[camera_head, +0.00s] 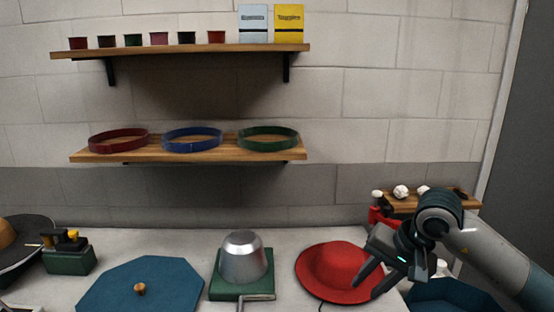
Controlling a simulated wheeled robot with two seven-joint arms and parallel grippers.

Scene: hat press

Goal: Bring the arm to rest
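My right arm comes in from the right edge. Its dark gripper (366,290) points down and left over the right side of the red hat (332,264). The fingers look spread with nothing between them; part of the hat is hidden behind them. The red hat lies brim down on the grey table. Left of it, a silver metal hat form (243,258) stands on a green base (226,291) with a grey handle in front. My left arm and gripper are not in view.
A blue octagonal board (125,285) with a wooden knob lies at the left, near a green box (70,261) and a dark hat (30,240). A small wooden shelf (432,202) stands behind my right arm. Two wall shelves hold hat bands (193,139) and small pots.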

